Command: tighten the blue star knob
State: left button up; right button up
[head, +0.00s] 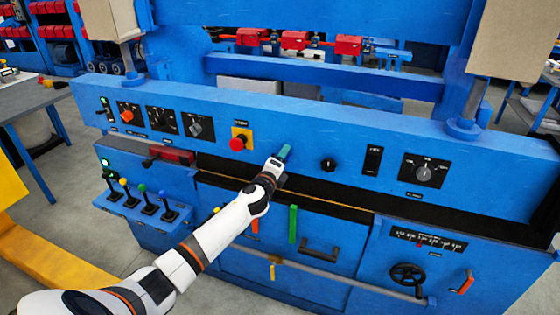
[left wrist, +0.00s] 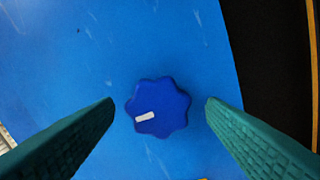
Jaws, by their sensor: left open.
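The blue star knob (left wrist: 158,108) shows in the left wrist view on a blue panel face, with a short white mark on its lower left. My left gripper (left wrist: 159,103) is open, with one green finger on each side of the knob and a visible gap to both. In the head view my left gripper (head: 281,158) is at the middle of the blue panel (head: 330,140), and the star knob is hidden behind it. My right gripper is not in view.
A red emergency button (head: 237,144) on a yellow plate is left of my gripper, and a black knob (head: 328,164) is right of it. A dark recessed ledge (head: 340,193) runs below. Green and orange handles (head: 293,223) stick out lower down.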

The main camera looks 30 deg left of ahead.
pick_arm(q)
jog(key=shift+s, duration=0.1)
jog(key=v, duration=1.1)
jog(key=shift+s+d+b, duration=0.2)
jog(key=shift+s+b, duration=0.2)
jog(key=s+f+n+g, duration=0.3)
jog(key=s+f, duration=0.2)
jog(key=f, duration=0.7)
jog(key=s+d+f+n+g+h, duration=0.1)
jog(key=s+f+n+g, duration=0.25)
jog(key=f, duration=0.85)
jog(key=s+f+n+g, duration=0.2)
jog(key=s+f, duration=0.3)
jog(key=f, duration=0.7)
jog(key=s+d+f+n+g+h, duration=0.1)
jog(key=s+d+f, duration=0.4)
jog(key=s, duration=0.6)
jog(key=s+d+f+n+g+h, duration=0.1)
jog(key=s+d+f+n+g, duration=0.3)
jog(key=s+f, duration=0.5)
jog(key=s+d+f+n+g+h, duration=0.1)
jog(key=s+d+f+n+g, duration=0.2)
jog(key=s, duration=1.2)
jog(key=d+f, duration=0.3)
jog(key=f, duration=0.1)
jog(key=shift+d, duration=0.25)
jog(key=shift+s+n, duration=0.1)
jog(key=shift+n, duration=0.15)
jog(key=shift+c, duration=0.6)
